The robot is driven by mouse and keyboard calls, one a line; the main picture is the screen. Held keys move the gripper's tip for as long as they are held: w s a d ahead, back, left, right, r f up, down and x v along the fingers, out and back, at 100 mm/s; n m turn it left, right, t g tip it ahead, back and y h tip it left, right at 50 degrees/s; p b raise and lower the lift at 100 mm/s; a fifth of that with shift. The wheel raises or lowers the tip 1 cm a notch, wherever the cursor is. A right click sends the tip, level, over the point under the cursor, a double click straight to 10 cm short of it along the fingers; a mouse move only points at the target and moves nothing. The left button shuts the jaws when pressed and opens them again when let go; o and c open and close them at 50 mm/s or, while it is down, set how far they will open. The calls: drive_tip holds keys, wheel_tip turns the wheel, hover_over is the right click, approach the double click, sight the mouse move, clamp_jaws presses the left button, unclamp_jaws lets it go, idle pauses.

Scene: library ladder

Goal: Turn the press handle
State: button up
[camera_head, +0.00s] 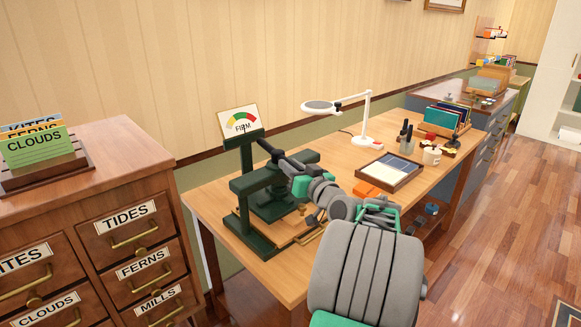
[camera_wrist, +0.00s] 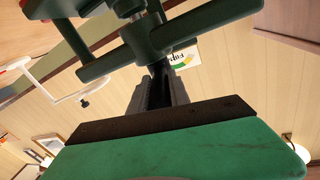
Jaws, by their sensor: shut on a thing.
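The dark green book press (camera_head: 256,190) stands at the near end of the wooden desk. A gauge card (camera_head: 239,121) reading "FIRM" stands behind it, its needle near the middle of the coloured arc. My gripper (camera_head: 268,151) reaches in from the right at the top of the press. In the wrist view, the green press handle (camera_wrist: 108,62) crosses above my gripper (camera_wrist: 161,82), whose grey fingers are shut on a dark part of it. The exact contact is partly hidden by the fingers and the handle bars. The gauge card also shows there (camera_wrist: 182,56).
A labelled drawer cabinet (camera_head: 98,170) stands to the left. Open wood floor (camera_head: 490,235) lies at the right.

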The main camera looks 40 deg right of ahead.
clamp_jaws()
idle(0.9)
